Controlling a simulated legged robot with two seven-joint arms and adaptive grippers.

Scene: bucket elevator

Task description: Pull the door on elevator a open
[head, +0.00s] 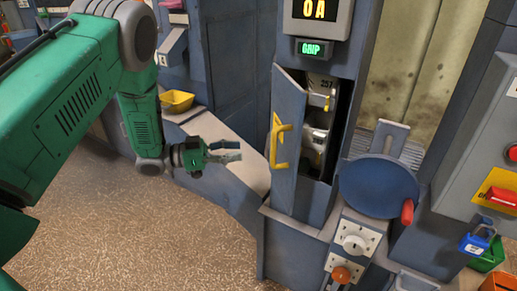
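The elevator cabinet (372,28) carries a display reading "0A" and a green "GRIP" sign (321,48). Its narrow blue-grey door (290,185) stands ajar, swung out on the left of the opening. A yellow handle (279,141) is on the door's outer face. Pale buckets (318,118) show inside the dark shaft, one marked with a number. My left gripper (238,151) is to the left of the handle, apart from it, with its fingers pointing right. The fingers look parted, with nothing between them. My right gripper is not in view.
A round blue pan (378,184) with a red knob and a dial panel (354,240) are at the cabinet's lower right. A grey box with red buttons (490,150) stands at the right. A yellow tray (176,101) is behind my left arm. The brown floor at lower left is clear.

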